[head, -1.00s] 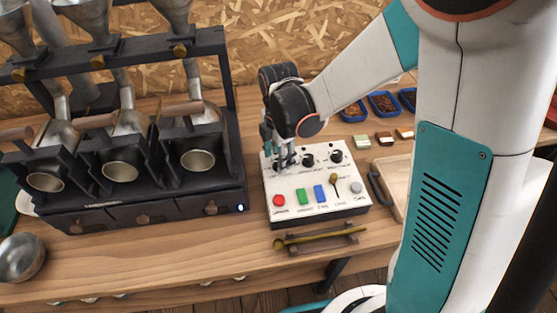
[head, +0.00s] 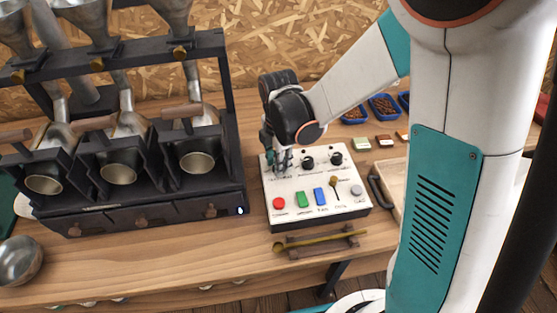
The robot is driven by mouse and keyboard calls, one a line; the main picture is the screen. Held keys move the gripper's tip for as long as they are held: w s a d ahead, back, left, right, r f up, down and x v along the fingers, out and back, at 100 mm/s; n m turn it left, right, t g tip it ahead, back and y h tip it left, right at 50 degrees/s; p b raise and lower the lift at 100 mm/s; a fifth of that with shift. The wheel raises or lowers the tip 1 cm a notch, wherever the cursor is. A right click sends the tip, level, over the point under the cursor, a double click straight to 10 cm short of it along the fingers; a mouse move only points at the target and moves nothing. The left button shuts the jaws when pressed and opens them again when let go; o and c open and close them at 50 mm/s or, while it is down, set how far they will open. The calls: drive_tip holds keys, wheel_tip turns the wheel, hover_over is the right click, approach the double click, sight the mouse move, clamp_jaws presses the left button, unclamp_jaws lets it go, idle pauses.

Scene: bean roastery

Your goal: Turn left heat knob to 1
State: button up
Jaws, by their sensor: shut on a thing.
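The white control panel (head: 345,198) sits on the wooden bench right of the roaster. Its top row has black knobs; the middle knob (head: 308,163) and right knob (head: 336,158) show clearly. My gripper (head: 283,168) points down over the top left of the panel and is shut on the left heat knob, which its fingers mostly hide. I cannot read the knob's pointer or the setting it stands at.
The black roaster (head: 150,208) stands close left. A brass scoop (head: 320,239) lies in front.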

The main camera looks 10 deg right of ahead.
drive_tip(key=m, duration=0.5)
drive_tip(key=shift+m, duration=0.3)
drive_tip(key=m, duration=0.5)
drive_tip(key=shift+m, duration=0.3)
idle(0.4)
drive_tip(key=o, duration=1.1)
wheel_tip(320, 180, up, 12)
drive_tip(key=shift+r, duration=0.1)
